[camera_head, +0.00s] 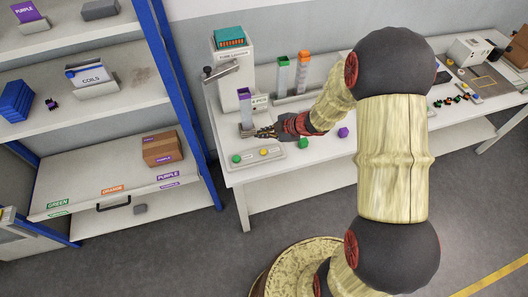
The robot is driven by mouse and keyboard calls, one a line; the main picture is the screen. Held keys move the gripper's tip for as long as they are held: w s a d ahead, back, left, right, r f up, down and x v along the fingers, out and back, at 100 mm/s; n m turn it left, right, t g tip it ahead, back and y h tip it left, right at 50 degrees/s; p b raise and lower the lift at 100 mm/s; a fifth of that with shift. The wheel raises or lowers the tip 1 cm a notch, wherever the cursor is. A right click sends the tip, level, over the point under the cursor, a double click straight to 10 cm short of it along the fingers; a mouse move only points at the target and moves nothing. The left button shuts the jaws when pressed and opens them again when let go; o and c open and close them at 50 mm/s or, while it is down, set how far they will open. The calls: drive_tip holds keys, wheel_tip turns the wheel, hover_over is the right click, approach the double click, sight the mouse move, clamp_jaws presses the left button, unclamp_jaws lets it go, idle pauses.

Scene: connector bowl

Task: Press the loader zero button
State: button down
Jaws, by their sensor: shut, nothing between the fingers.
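Any button labels are too small to read, so I cannot tell which is the zero button. My gripper (258,132) is shut and empty, pointing left just behind the panel, close to the loader's base. I cannot tell whether it touches anything.
A purple-topped tube (245,105) stands left of my gripper. Green (283,75) and orange (303,72) tubes stand behind it. A blue-framed shelf (172,72) stands left.

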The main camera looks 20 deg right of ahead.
drive_tip(key=shift+f, duration=0.15)
drive_tip(key=b, duration=0.8)
hover_over(263, 153)
wheel_tip(263, 153, down, 7)
drive_tip(key=shift+f, duration=0.75)
drive_tip(key=shift+f, duration=0.1)
idle(0.5)
drive_tip(key=shift+f+b, duration=0.3)
drive_tip(key=shift+f, duration=0.05)
drive_tip(key=shift+f, duration=0.5)
idle(0.7)
drive_tip(key=shift+r, duration=0.15)
drive_tip(key=shift+r+p, duration=0.8)
drive_tip(key=shift+p, duration=0.05)
